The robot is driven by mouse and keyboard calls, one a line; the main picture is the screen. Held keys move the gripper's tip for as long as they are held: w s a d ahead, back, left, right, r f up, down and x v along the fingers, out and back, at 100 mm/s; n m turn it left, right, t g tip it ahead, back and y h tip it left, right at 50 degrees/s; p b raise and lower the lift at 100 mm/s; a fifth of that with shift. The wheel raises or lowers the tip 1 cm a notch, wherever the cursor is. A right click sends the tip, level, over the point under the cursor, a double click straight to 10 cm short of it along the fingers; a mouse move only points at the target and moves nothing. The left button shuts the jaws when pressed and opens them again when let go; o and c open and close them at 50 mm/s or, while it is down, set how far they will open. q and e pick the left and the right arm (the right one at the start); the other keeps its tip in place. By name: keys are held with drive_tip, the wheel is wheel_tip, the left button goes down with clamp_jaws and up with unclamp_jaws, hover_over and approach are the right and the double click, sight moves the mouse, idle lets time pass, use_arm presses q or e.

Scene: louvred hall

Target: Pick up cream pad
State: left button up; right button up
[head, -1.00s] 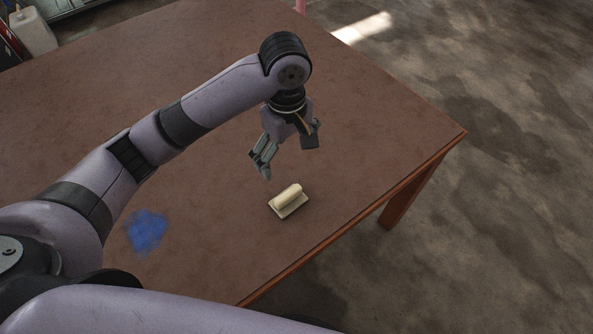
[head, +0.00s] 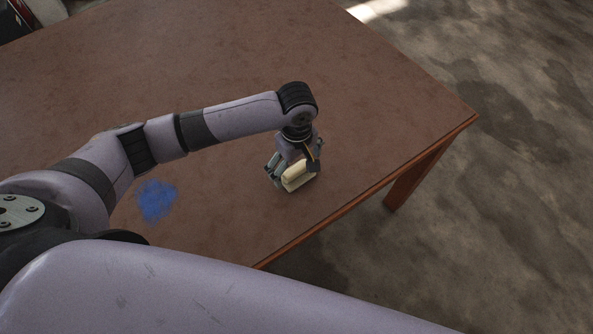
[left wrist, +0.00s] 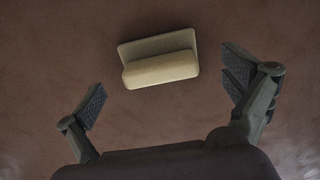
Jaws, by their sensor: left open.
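The cream pad (head: 297,180) lies on the brown table (head: 240,215), near its front right edge. It is a flat cream plate with a rounded bar along its top. In the left wrist view the pad (left wrist: 158,58) lies ahead of and between the two fingers, with table showing on both sides. My left gripper (head: 294,176) is open, just over the pad, and partly hides it in the head view. In the left wrist view the open fingers (left wrist: 165,98) do not touch the pad. My right gripper is not in view.
A blue powdery patch (head: 156,200) marks the table left of the pad. The table's right edge (head: 370,195) is close by, with bare floor beyond it. The tabletop behind my left arm is clear.

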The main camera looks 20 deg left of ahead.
use_arm(q)
drive_tip(key=shift+f, duration=1.25)
drive_tip(key=shift+s, duration=0.1)
drive_tip(key=c, duration=1.4)
